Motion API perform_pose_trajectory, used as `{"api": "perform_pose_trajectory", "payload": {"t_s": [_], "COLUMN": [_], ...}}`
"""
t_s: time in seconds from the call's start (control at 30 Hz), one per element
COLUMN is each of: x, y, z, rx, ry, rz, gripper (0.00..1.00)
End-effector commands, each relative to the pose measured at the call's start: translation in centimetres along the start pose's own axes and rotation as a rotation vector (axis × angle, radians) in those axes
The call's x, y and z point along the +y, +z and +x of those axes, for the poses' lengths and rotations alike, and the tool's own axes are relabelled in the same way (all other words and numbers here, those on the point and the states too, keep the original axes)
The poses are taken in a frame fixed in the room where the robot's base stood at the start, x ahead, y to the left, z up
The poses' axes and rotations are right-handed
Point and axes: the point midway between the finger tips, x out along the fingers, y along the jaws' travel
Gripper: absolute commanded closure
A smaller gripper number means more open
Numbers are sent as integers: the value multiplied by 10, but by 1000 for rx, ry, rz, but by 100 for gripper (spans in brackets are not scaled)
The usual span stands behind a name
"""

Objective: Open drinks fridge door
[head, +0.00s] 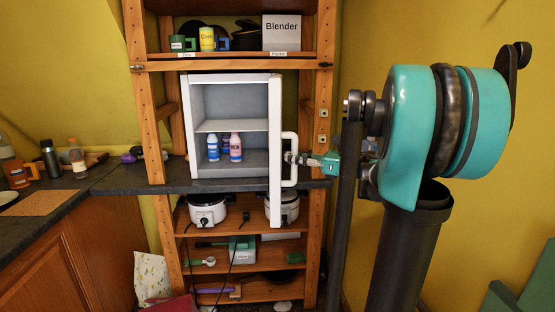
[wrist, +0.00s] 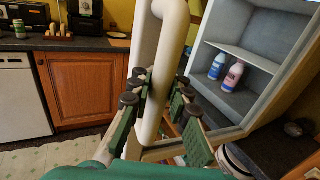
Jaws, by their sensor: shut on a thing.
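The small white drinks fridge (head: 262,175) stands on the rack's counter-height shelf, its grey interior exposed. Its white door (head: 275,205) is swung out towards me and shows nearly edge-on at the fridge's right side. The white bar handle (head: 291,184) is on the door's right. My gripper (head: 291,158) comes from the right and is shut on the handle. In the wrist view, the handle (wrist: 158,70) runs between the green fingers of my gripper (wrist: 157,102). Blue and pink-white bottles (head: 236,148) stand inside the fridge and show in the wrist view (wrist: 232,75).
The wooden rack (head: 145,110) holds mugs (head: 207,40) and a Blender box (head: 282,33) above, and white cookers (head: 207,211) below. A dark counter (head: 110,177) with bottles extends left. A yellow wall is close on the right.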

Motion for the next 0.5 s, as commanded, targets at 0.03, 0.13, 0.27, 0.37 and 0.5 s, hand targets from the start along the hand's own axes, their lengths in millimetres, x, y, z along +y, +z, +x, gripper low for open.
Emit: {"api": "perform_pose_trajectory", "payload": {"t_s": [0.03, 0.13, 0.27, 0.37, 0.5], "x": [-6, -18, -33, -42, -50], "y": [-1, -1, -1, -2, -2], "z": [-12, -32, -53, -64, -74], "rx": [1, 1, 2, 2, 3], "ry": [-1, 0, 1, 2, 4], "rz": [1, 1, 1, 1, 1], "gripper": [100, 100, 100, 100, 100]}}
